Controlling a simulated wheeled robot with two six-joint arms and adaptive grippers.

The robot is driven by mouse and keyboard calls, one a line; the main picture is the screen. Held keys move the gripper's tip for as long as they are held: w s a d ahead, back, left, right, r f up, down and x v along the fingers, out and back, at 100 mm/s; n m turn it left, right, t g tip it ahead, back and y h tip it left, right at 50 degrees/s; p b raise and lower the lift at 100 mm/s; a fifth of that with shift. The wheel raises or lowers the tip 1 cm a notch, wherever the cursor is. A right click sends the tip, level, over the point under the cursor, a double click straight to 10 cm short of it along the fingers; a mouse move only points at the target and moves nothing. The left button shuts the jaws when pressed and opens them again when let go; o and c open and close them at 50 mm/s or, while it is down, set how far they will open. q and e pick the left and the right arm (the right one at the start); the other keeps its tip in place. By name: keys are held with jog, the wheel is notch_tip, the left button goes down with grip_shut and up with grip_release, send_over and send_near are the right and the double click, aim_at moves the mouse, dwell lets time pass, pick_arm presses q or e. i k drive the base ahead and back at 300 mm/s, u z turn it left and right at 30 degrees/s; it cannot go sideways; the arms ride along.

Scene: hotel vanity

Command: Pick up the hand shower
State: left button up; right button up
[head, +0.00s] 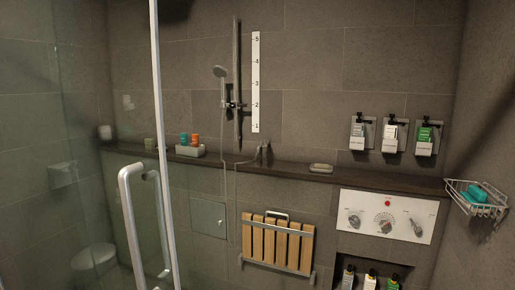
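The hand shower (220,73) has a round grey head and a thin handle. It sits upright in a holder (234,105) on the dark vertical slide rail (237,60) on the back wall. Its thin hose (224,150) hangs down past the ledge and loops toward a small wall fitting (263,152). Neither of my grippers shows in the head view.
A glass door with a white handle (130,215) stands at the left front. A dark ledge (285,169) bears a tray of bottles (190,151) and a soap dish (321,168). Below are a folded wooden seat (281,245) and a control panel (387,217). A wire basket (478,197) hangs right.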

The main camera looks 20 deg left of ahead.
aim_at(221, 72)
jog(key=z, duration=0.05)
jog(key=i, duration=2.45)
jog(key=u, duration=2.5)
jog(key=i, duration=0.45)
jog(key=z, duration=1.9)
